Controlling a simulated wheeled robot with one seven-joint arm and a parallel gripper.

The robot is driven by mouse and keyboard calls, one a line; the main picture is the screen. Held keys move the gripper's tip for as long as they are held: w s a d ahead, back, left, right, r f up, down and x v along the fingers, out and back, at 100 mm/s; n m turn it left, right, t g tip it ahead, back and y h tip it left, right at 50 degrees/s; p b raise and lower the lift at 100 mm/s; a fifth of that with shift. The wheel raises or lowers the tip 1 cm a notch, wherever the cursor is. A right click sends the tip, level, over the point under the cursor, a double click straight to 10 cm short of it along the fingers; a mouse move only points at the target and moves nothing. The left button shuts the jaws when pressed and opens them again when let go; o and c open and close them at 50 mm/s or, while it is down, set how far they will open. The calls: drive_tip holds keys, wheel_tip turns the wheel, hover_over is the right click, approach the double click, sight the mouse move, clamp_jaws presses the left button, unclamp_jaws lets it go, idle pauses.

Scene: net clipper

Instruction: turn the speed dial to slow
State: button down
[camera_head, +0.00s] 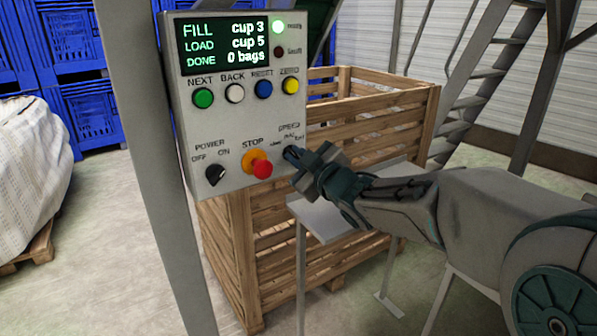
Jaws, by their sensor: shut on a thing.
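The grey control panel (222,135) is mounted on a post at the picture's centre left. Its speed dial is at the lower right, under the printed word SPEED, with small labels around it. My gripper (296,157) reaches in from the right and is shut on the dial at the panel's face. The fingers cover most of the dial, so its pointer direction cannot be told. The orange and red stop button (259,165) is close to the left of my gripper. The screen (232,47) reads FILL cup 3, LOAD cup 5, DONE 0 bags.
The black power knob (215,175) is at the panel's lower left. Coloured buttons, including a yellow one (291,86), are above. A wooden crate (350,95) and a small grey table (335,222) stand behind and below my gripper. A grey post (150,150) borders the panel.

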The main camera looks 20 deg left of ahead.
drive_tip(key=shift+f+n+b, duration=0.15)
drive_tip(key=shift+n+b, duration=0.45)
drive_tip(key=shift+n, duration=0.3)
drive_tip(key=c, duration=1.5)
unclamp_jaws()
drive_tip(key=shift+s, duration=0.1)
drive_tip(key=v, duration=1.3)
drive_tip(key=shift+s+d, duration=0.2)
drive_tip(key=shift+s, duration=0.05)
